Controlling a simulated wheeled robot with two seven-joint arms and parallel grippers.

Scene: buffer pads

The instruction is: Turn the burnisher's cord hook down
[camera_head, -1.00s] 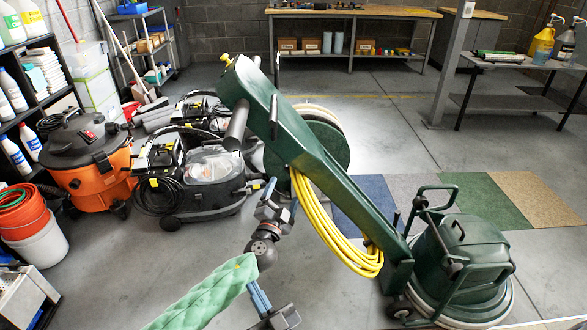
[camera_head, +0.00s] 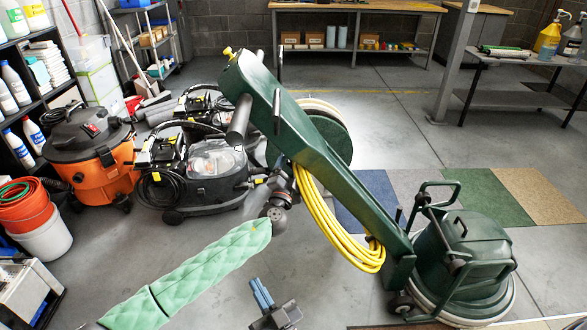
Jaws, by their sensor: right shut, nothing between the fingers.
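The green burnisher (camera_head: 345,190) leans across the middle, its long handle tilted up to the left and its round base at the lower right. A yellow cord (camera_head: 325,228) hangs in a looped bundle along the handle. I cannot make out the cord hook clearly; the upper end of the bundle lies against the handle. My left arm, in a green quilted sleeve, reaches to the handle's left side. My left gripper (camera_head: 282,186) is beside the cord's upper end, its fingers mostly hidden by handle and cord. My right gripper (camera_head: 262,292) is shut and empty, low in front, apart from the cord.
An orange vacuum (camera_head: 90,160) and a grey-black floor machine (camera_head: 205,175) stand close on the left. Buckets (camera_head: 35,218) and a bottle shelf are at the far left. Colored carpet tiles (camera_head: 480,195) lie behind the burnisher. Floor in front is clear.

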